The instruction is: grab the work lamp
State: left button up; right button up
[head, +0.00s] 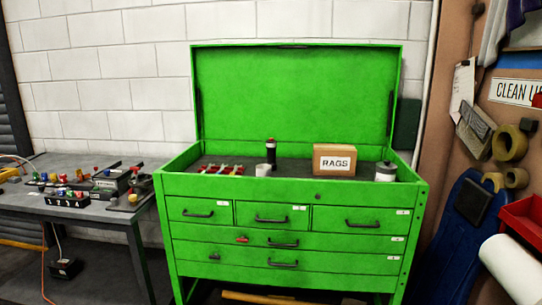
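I cannot pick out the work lamp with certainty. An upright dark cylinder with a red top (271,152) stands in the open top of the green tool chest (290,187); it may be the lamp, but it is too small to tell. A white cup-like item (262,170) stands just in front of it. Neither of my grippers shows in the head view.
The chest top also holds red-handled tools (221,169), a cardboard RAGS box (334,159) and a grey canister (385,171). A dark workbench (90,209) with small devices stands left. Tape rolls (509,142) and a red bin (523,216) are right.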

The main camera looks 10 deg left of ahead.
aim_at(271, 147)
jog(key=i+j, duration=0.1)
jog(key=j, duration=0.3)
jog(key=i+j, duration=0.1)
jog(key=j, duration=0.3)
jog(key=i+j, duration=0.15)
jog(key=j, duration=0.25)
jog(key=i+j, duration=0.1)
jog(key=j, duration=0.3)
jog(key=z, duration=0.05)
